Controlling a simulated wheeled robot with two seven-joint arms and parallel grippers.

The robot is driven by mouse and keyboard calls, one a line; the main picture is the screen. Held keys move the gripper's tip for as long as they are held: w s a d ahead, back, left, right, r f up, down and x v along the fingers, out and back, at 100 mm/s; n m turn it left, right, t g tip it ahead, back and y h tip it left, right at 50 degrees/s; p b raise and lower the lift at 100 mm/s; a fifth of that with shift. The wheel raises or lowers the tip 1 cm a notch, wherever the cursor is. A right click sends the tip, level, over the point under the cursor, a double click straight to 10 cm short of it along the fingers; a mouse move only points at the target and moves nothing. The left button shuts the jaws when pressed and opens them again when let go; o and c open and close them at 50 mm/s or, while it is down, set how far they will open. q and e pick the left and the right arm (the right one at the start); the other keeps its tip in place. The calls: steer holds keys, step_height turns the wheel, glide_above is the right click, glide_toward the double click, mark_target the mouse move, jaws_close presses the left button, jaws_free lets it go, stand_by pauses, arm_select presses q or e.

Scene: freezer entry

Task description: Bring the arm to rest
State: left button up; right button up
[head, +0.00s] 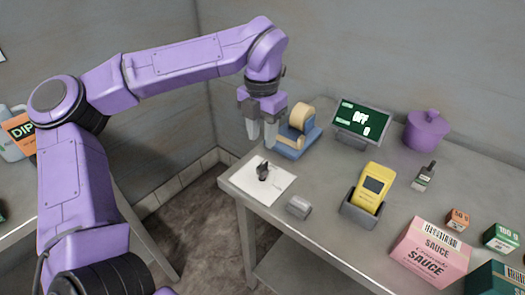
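My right gripper is not in view.
An orange label (20,133) shows at far left.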

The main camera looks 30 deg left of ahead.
arm_select(q)
steer(key=shift+r, duration=0.95)
